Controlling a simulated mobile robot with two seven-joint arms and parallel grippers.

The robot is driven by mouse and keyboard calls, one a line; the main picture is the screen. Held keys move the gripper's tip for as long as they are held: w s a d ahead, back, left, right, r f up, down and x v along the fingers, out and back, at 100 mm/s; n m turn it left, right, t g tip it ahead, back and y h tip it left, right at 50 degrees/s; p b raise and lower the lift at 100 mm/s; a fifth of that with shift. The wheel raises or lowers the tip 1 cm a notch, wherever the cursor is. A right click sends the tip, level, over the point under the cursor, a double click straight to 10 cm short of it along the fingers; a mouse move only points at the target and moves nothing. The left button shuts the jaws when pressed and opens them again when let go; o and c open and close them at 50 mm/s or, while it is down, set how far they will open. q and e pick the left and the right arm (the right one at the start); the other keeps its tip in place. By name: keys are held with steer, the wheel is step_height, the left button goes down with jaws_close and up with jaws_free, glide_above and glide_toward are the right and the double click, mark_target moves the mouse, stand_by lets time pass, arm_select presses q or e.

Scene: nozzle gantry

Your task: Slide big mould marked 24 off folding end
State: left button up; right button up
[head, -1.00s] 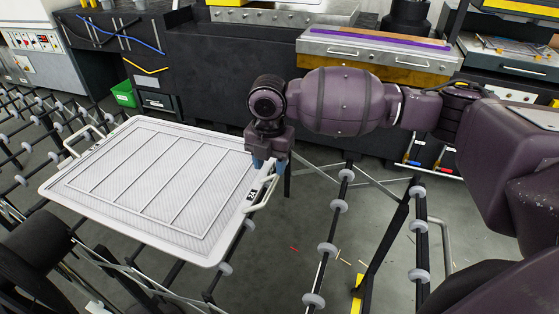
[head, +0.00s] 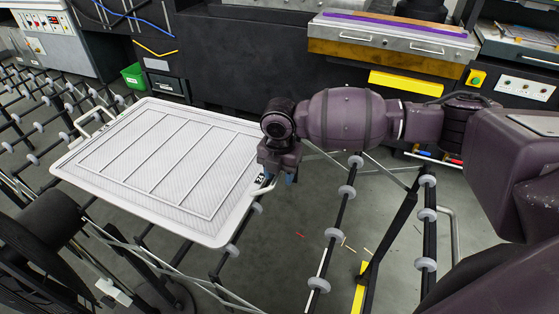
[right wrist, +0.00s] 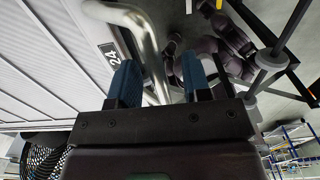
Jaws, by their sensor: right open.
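The big mould (head: 160,165) is a white flat tray with a mesh face and raised ribs, lying on the roller frame at left. A metal handle sticks out at each end. A black label reading 24 (right wrist: 111,55) is beside the right handle (right wrist: 150,45). My right gripper (head: 279,176) is at that handle, pointing down. Its blue fingers (right wrist: 160,82) are apart, and in the right wrist view the handle bar passes between them. Contact with the bar cannot be told. In the head view the gripper partly hides the label and handle. My left gripper is not in view.
A roller frame (head: 337,230) with pale wheels continues right of the mould, past a gap showing bare floor. A yellow-marked leg (head: 359,290) stands there. A dark machine bench (head: 235,70) runs behind. A green bin (head: 133,76) is at back left.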

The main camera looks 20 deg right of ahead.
steer(key=shift+f, duration=0.95)
jaws_close()
stand_by(0.9)
